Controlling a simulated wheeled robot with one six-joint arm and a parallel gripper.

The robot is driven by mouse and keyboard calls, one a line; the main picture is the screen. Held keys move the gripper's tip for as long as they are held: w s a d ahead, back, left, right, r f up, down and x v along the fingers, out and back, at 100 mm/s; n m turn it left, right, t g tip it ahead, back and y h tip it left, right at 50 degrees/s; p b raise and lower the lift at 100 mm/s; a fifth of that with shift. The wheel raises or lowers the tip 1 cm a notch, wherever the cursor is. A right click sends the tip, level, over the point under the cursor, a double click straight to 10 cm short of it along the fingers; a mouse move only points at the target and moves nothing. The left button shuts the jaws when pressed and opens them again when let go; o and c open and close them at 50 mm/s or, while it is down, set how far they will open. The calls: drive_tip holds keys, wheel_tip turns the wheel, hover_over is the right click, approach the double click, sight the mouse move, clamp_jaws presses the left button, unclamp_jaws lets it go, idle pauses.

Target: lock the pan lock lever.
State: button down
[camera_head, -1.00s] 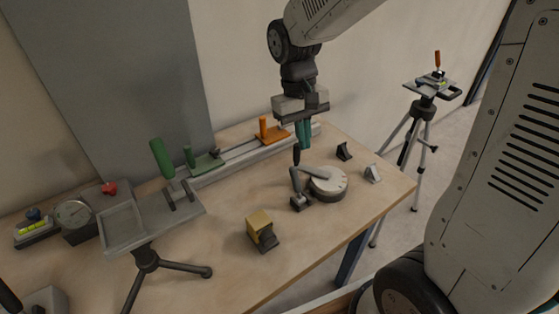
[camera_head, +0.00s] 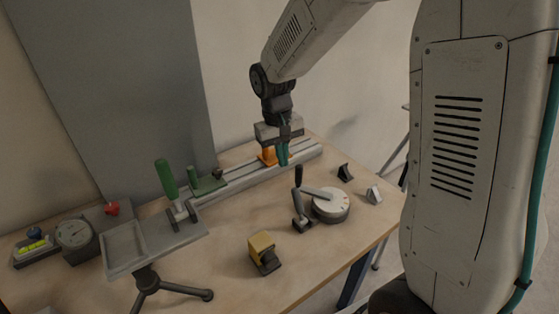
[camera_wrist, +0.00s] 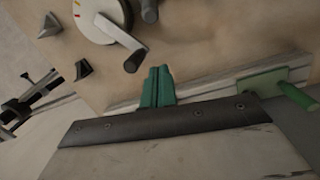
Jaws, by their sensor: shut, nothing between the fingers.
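No label marks the pan lock lever. A lever with a green handle (camera_head: 167,180) stands upright at the corner of the grey tray (camera_head: 125,252). My gripper (camera_head: 283,162) is shut and empty, pointing down at the rail, in front of the orange slide (camera_head: 266,156) and apart from both levers. Its green fingertips (camera_wrist: 158,88) are together in the wrist view, where the dial (camera_wrist: 95,18) shows at the top. The tray lever is out of that view.
A rail (camera_head: 236,180) with a green slide (camera_head: 206,183) runs along the back of the table. Two small wedges (camera_head: 345,172) (camera_head: 374,194) lie right of the dial. A yellow block (camera_head: 262,248) sits in front. A grey panel (camera_head: 130,80) stands behind.

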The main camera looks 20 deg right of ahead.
sight(299, 206)
drive_tip(key=f, duration=0.7)
drive_tip(key=shift+s+d, duration=0.25)
drive_tip(key=shift+s, duration=0.4)
drive_tip(key=s, duration=0.1)
drive_tip(key=s+r, duration=0.1)
drive_tip(key=s, duration=0.1)
drive_tip(key=shift+r, duration=0.2)
